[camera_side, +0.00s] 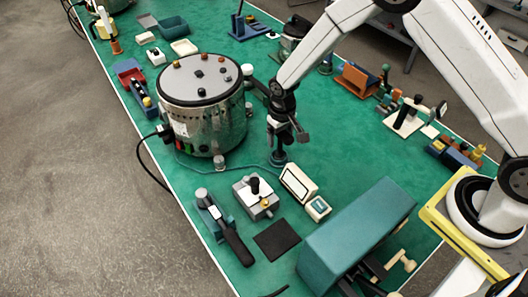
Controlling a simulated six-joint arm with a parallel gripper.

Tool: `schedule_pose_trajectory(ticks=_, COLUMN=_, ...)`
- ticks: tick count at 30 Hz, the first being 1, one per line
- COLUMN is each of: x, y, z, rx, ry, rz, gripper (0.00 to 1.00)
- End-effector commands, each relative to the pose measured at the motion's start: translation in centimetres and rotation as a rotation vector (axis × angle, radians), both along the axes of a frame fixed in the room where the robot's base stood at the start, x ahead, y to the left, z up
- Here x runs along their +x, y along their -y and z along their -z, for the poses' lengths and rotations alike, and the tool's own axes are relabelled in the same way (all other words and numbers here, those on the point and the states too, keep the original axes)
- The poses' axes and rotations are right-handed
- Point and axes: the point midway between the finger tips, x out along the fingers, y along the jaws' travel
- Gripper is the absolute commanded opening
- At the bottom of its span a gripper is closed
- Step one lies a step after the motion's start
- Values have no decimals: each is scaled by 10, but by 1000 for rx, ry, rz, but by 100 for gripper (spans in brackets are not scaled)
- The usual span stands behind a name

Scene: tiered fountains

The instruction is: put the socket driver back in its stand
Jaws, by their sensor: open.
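My gripper (287,137) points down over the middle of the green mat, just right of the large metal drum. It is open; its fingers look small and dark here. A small dark teal round-based piece (278,159) stands on the mat directly below it. This may be the socket driver's stand, with or without the driver; the gripper covers its upper part, so I cannot tell. I cannot pick out the socket driver for certain anywhere in this view.
The metal drum (202,118) stands close left of my gripper. A grey box with a black knob (256,196), a cream case (299,182) and a large teal block (356,235) lie in front. A black-handled tool (238,247) lies near the left edge. Mat right of my gripper is clear.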

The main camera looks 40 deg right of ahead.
Motion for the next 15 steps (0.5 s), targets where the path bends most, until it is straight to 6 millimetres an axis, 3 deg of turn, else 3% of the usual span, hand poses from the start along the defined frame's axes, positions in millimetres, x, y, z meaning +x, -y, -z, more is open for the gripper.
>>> schedule_pose_trajectory(ticks=8, x=0, y=0, z=-16, rx=0, ry=1, rz=0, gripper=85)
schedule_pose_trajectory(ticks=15, x=1, y=0, z=-44, rx=1, ry=4, rz=0, gripper=85)
